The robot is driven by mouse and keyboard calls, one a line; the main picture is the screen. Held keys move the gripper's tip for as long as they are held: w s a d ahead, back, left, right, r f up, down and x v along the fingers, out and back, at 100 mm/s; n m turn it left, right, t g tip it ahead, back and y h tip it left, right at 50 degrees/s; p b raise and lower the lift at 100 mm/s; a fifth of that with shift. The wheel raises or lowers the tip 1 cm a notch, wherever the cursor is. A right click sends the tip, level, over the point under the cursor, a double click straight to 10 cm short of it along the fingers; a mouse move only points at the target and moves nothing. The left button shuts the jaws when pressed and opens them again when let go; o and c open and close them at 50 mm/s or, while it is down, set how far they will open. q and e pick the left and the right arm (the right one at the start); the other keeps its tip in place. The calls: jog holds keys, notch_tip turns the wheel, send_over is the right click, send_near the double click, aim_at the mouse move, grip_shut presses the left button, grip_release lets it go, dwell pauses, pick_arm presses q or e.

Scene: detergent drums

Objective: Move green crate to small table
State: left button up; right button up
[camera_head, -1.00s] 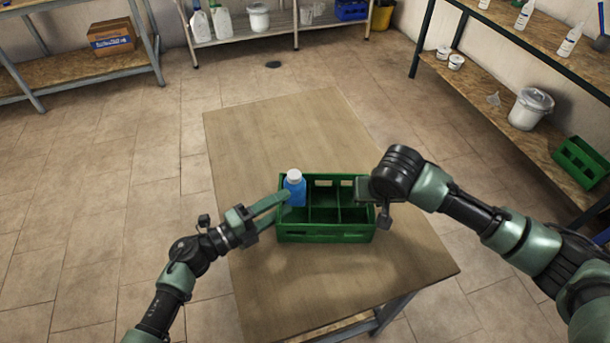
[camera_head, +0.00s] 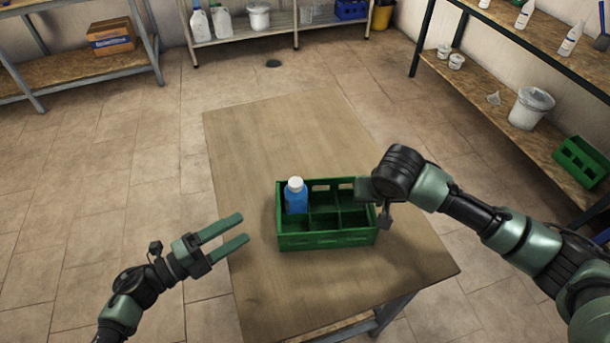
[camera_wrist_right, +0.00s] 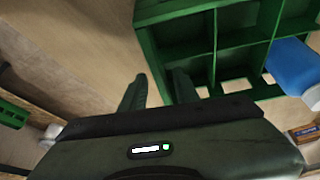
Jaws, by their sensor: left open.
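The green crate (camera_head: 325,239) stands on the wooden table, with a blue bottle (camera_head: 296,199) with a white cap upright in its far-left compartment. The other compartments that show look empty. My left gripper (camera_head: 241,228) is open and empty, left of the crate and apart from it. My right gripper (camera_head: 362,190) is at the crate's right side, partly hidden by its own wrist. In the right wrist view its two fingers (camera_wrist_right: 162,78) are apart beside the crate wall (camera_wrist_right: 153,45); whether they touch it I cannot tell.
The wooden table (camera_head: 275,130) is bare behind the crate. A shelf (camera_head: 520,120) at the right holds a white bucket (camera_head: 531,108) and another green crate (camera_head: 582,160). Shelving stands at the back and far left. The floor left of the table is clear.

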jog(key=o, duration=0.8)
jog(key=shift+a+r, duration=0.1)
jog(key=v, duration=1.1)
jog(key=shift+r, duration=0.4)
jog(key=shift+s+f, duration=0.1)
